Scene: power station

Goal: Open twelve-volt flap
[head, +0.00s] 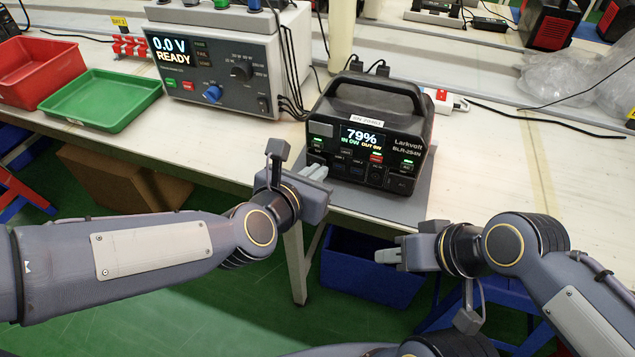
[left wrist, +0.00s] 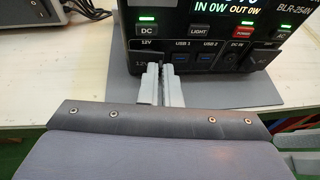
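The power station (head: 368,135) is a black box with a carry handle, standing on a grey mat, its screen reading 79%. Its twelve-volt flap (left wrist: 140,62) is a dark cover at the lower left of the front panel, below the DC button in the left wrist view. It looks flat against the panel, with its right part hidden by my fingers. My left gripper (head: 316,171) has its fingers together, with their tips (left wrist: 162,68) at the flap's right side. I cannot tell if they touch it. My right gripper (head: 387,255) is empty, its fingers together, below the table's front edge.
A grey test unit (head: 225,60) reading 0.0 V READY stands left of the power station, with black cables between. Green (head: 102,100) and red (head: 38,68) trays lie farther left. The table (head: 500,150) is largely clear right of the power station.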

